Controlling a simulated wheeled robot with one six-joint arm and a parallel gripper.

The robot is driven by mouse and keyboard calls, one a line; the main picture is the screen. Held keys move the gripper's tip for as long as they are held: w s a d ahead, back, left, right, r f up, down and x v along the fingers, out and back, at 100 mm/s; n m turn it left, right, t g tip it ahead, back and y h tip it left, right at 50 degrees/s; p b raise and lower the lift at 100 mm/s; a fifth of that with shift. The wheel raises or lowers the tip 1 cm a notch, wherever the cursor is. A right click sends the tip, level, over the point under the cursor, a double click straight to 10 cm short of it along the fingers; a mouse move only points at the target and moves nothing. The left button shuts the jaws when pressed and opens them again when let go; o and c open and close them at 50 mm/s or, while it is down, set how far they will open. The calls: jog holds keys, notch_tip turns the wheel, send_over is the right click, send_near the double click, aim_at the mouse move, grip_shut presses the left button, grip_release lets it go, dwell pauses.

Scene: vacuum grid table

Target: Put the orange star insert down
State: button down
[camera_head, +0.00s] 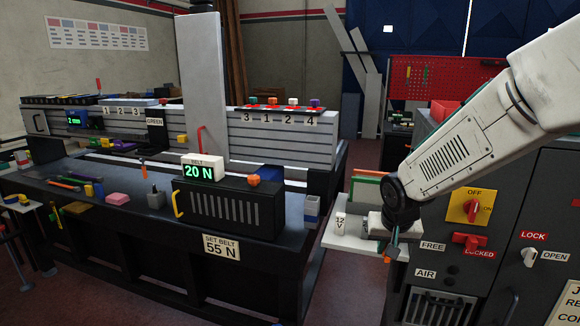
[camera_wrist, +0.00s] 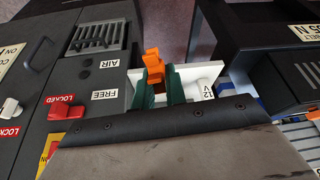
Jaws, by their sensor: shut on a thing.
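My gripper (camera_wrist: 160,82) is shut on the orange star insert (camera_wrist: 152,60), which sticks out past the green fingertips in the wrist view. In the head view my gripper (camera_head: 391,250) hangs at the end of the arm by the right edge of a small white shelf (camera_head: 345,241), and a bit of the orange insert (camera_head: 387,260) shows under it. The white shelf also lies behind the fingers in the wrist view (camera_wrist: 205,74). I cannot tell whether the insert touches the shelf. Its star shape is only partly visible.
A grey cabinet (camera_head: 480,215) with red and yellow switches is close on the right. The dark bench (camera_head: 130,235) on the left carries a black belt box (camera_head: 228,208) and several small parts.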

jog(key=w+d+f+n, duration=0.1)
jog(key=w+d+f, duration=0.15)
jog(key=f, duration=0.35)
jog(key=w+d+f+n, duration=0.1)
jog(key=w+f, duration=0.2)
jog(key=f, duration=0.4)
jog(key=s+f, duration=0.5)
jog(key=f, duration=0.1)
jog(key=shift+s+f+y, duration=0.15)
jog(key=shift+f+y, duration=0.15)
jog(key=shift+f, duration=0.1)
jog(key=shift+a, duration=0.15)
